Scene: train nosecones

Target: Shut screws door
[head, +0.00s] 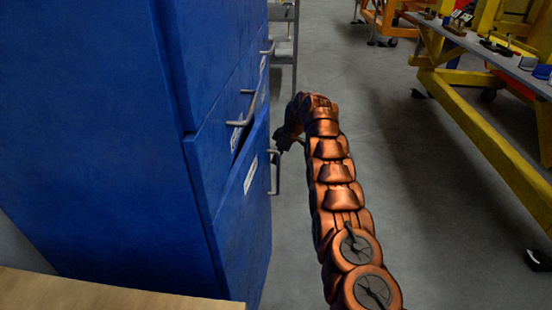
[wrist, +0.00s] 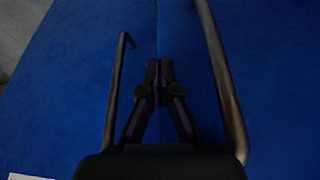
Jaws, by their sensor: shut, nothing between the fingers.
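A blue cabinet (head: 110,140) stands at the left in the head view. Its lower door (head: 242,215) stands slightly ajar, tilted out from the front with a dark gap along its upper edge. It bears a white label (head: 251,173), too small to read, and a grey bar handle (head: 276,176). I cannot tell which door is the screws door. My gripper (head: 283,142) is beside the cabinet front near this handle. In the wrist view my gripper (wrist: 160,66) is shut and empty, between two bar handles, left (wrist: 116,85) and right (wrist: 221,75), facing a seam in the blue fronts.
Two more handles show higher on the cabinet, a nearer one (head: 243,108) and a farther one (head: 268,49). A wooden surface (head: 90,290) lies at bottom left. A yellow-framed workbench (head: 490,140) stands at right. The grey floor (head: 400,200) between is open.

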